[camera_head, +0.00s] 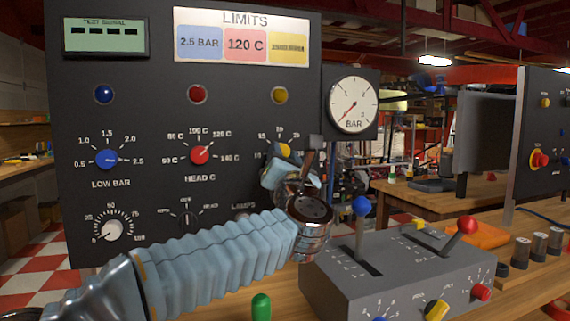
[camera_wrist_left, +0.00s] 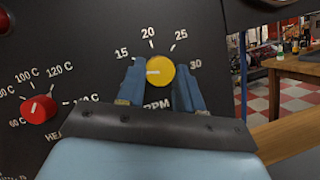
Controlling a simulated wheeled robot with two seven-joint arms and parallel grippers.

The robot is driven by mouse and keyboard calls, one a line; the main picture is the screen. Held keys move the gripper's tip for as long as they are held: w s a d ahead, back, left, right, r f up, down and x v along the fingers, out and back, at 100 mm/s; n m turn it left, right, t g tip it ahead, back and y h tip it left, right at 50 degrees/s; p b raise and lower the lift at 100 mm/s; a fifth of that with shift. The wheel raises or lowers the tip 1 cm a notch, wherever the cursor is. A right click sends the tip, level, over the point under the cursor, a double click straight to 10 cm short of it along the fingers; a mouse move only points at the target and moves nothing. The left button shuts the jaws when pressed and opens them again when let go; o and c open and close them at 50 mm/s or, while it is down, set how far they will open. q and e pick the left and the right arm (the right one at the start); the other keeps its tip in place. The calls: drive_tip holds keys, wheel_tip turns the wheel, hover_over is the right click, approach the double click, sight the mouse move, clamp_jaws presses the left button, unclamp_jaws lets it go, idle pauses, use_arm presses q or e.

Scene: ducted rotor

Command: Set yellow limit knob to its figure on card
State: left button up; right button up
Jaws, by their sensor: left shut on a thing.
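The yellow limit knob (camera_head: 284,149) is on the dark panel, below a yellow lamp, and is partly hidden by my left gripper (camera_head: 282,160) in the head view. In the left wrist view the yellow knob (camera_wrist_left: 162,72) sits between the two blue fingers, which are shut on it. Its white mark points left, below the 15; figures 15, 20, 25 and 30 show around it. The LIMITS card (camera_head: 242,36) reads 2.5 BAR on blue and 120 C on pink; the figure on its yellow field (camera_head: 288,47) is too blurred to read. My right gripper is out of view.
The blue knob (camera_head: 107,159) points toward 2.5, and the red knob (camera_head: 200,155) points toward 120 C. A BAR gauge (camera_head: 353,104) is right of the panel. A grey lever box (camera_head: 400,275) stands on the bench below, near my left arm.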

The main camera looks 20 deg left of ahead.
use_arm(q)
drive_tip(key=shift+a+r+m+h+p, duration=0.1)
drive_tip(key=shift+m+h+p, duration=0.55)
drive_tip(key=shift+m, duration=0.85)
drive_tip(key=shift+r+m+h+p, duration=0.1)
drive_tip(key=shift+m+h+p, duration=0.35)
drive_tip(key=shift+m+h, duration=0.75)
drive_tip(key=shift+f+m+y, duration=0.1)
drive_tip(key=shift+m+y, duration=0.15)
drive_tip(key=shift+m, duration=0.25)
drive_tip(key=o, duration=1)
drive_tip(key=shift+o, duration=0.2)
drive_tip(key=shift+s, duration=0.1)
drive_tip(key=b+v, duration=0.3)
drive_tip(key=v, duration=1)
drive_tip(key=shift+s, duration=0.35)
